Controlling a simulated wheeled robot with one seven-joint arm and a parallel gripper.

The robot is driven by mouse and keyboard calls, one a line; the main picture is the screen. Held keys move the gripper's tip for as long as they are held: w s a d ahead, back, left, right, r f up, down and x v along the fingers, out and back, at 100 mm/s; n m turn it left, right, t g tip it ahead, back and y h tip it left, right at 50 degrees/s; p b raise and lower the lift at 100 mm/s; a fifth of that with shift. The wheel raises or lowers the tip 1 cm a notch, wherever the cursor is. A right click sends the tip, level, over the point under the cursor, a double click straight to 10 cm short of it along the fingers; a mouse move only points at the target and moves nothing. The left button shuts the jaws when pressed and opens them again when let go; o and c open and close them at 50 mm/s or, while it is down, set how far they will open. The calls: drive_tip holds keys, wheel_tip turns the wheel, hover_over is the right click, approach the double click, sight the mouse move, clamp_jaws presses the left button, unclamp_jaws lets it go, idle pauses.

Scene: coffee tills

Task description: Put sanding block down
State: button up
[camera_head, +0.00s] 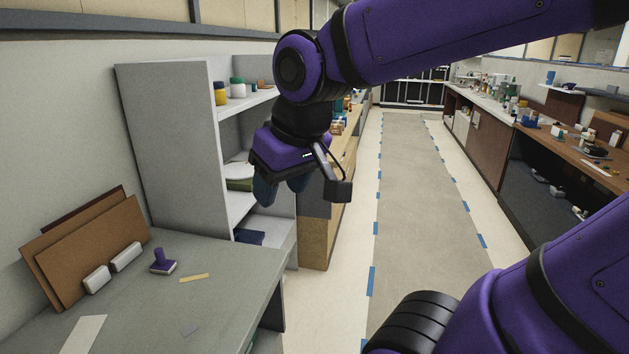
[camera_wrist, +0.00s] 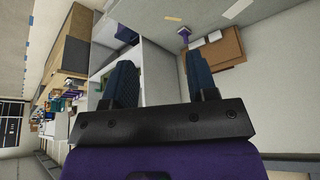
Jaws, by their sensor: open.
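The sanding block (camera_head: 162,263), with a purple knob handle and a pale base, stands upright on the grey table (camera_head: 225,265), in front of the leaning brown boards. It also shows in the wrist view (camera_wrist: 184,34), small and past the fingers. My gripper (camera_head: 281,190) is open and empty. It hangs in the air in front of the shelf unit, up and to the right of the block and well apart from it. In the wrist view its two dark blue fingers (camera_wrist: 163,78) are spread with nothing between them.
Brown boards (camera_head: 92,245) lean on the wall, with two white blocks (camera_head: 126,257) before them. A tan strip (camera_head: 195,278) lies right of the sanding block. A grey shelf unit (camera_head: 172,145) rises behind the table. A clear floor aisle (camera_head: 410,200) runs to the right.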

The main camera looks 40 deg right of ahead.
drive_tip(key=shift+m+t, duration=0.3)
drive_tip(key=s, duration=0.1)
drive_tip(key=s+d+r, duration=0.1)
drive_tip(key=s, duration=0.1)
drive_tip(key=s+d, duration=0.1)
drive_tip(key=s, duration=0.1)
drive_tip(key=shift+r, duration=0.2)
drive_tip(key=shift+o, duration=0.4)
drive_tip(key=shift+w, duration=0.1)
idle(0.9)
drive_tip(key=shift+w, duration=0.1)
